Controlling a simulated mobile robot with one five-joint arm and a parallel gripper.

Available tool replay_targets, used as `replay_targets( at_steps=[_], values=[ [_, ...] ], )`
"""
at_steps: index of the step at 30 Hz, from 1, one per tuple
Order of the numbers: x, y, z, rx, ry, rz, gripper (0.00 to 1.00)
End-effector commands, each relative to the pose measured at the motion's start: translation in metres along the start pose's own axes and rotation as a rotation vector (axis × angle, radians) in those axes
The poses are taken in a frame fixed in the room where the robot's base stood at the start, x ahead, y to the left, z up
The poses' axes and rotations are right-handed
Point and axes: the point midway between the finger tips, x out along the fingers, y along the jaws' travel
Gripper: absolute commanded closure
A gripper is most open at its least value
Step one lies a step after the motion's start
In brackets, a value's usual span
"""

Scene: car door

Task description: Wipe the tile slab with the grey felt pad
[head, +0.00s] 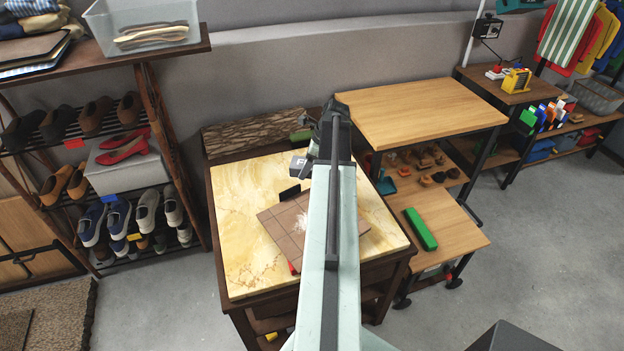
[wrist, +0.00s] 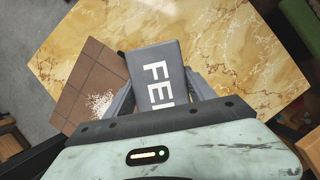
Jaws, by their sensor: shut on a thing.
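The grey felt pad (wrist: 155,65), with white lettering starting "FE", is between the fingers of my gripper (wrist: 160,85) in the wrist view. My gripper is shut on it. In the head view the pad (head: 299,162) shows beside my gripper (head: 310,152), over the far part of the table; its height is hard to judge. The brown tile slab (head: 275,221) lies on the marble-topped table, partly hidden by my arm. It also shows in the wrist view (wrist: 85,75), left of the pad, with a patch of white specks on it. The pad appears apart from that patch.
The yellow marble tabletop (head: 240,245) has clear room at left. A small black object (head: 289,192) stands near the slab's far edge. A shoe rack (head: 95,180) stands left. A wooden table (head: 420,110) and a lower shelf with a green block (head: 420,229) stand right.

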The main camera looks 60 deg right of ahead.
Motion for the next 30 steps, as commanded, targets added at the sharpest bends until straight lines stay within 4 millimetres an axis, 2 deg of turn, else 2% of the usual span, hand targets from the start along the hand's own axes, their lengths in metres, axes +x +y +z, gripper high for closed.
replay_targets(
  at_steps=[5,7,15,18,25,30],
  values=[
    [0.0,0.0,0.0,0.0,0.0,0.0,0.69],
    [-0.002,0.007,-0.005,0.007,0.0,-0.003,0.69],
    [-0.024,0.072,-0.057,0.081,0.002,-0.034,0.69],
    [-0.028,0.084,-0.068,0.098,0.003,-0.041,0.69],
    [-0.025,0.084,-0.07,0.101,0.003,-0.042,0.69],
    [-0.012,0.084,-0.076,0.1,0.003,-0.042,0.69]
  ],
)
